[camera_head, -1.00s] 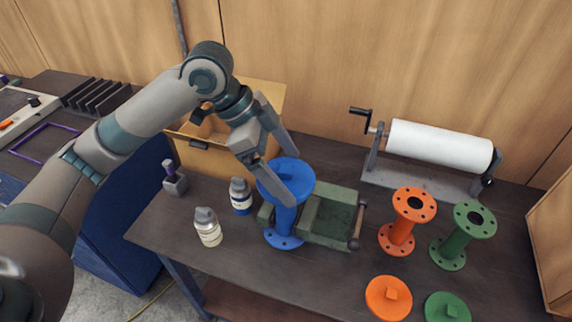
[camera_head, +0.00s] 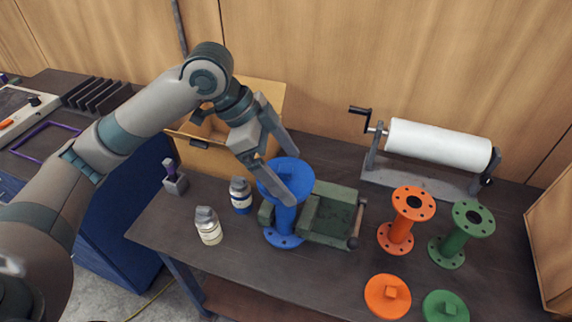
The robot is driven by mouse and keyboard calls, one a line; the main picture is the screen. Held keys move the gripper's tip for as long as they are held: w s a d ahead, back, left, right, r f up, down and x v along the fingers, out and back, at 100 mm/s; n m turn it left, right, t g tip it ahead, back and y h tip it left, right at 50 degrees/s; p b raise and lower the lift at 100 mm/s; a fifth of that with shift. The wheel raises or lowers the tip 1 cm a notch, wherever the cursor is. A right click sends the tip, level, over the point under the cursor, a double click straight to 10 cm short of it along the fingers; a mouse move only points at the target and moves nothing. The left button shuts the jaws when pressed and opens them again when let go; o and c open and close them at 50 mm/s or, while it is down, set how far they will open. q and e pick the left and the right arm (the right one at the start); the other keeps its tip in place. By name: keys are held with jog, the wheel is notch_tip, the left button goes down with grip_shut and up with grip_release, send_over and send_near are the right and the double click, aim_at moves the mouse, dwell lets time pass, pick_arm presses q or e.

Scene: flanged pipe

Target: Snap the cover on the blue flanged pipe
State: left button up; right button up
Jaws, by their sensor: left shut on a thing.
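My right gripper is not in view.
The green vise (camera_head: 330,216) is right beside the blue pipe. An orange pipe (camera_head: 402,232) and green pipe (camera_head: 455,241) stand right, with orange (camera_head: 388,297) and green (camera_head: 445,307) covers in front. Two bottles (camera_head: 208,228) stand left; a cardboard box (camera_head: 215,163) and paper roll (camera_head: 438,144) stand behind.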

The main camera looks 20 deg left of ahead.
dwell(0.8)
pick_arm(q)
jog(key=shift+r+p, duration=0.1)
jog(key=shift+p, duration=0.45)
dwell(0.4)
jog(key=shift+f+p, duration=0.2)
jog(key=shift+p, duration=0.25)
dwell(0.5)
jog(key=shift+p, duration=0.35)
dwell(0.6)
dwell(0.8)
jog(key=shift+f+p, duration=0.25)
jog(key=shift+p, duration=0.15)
dwell(0.7)
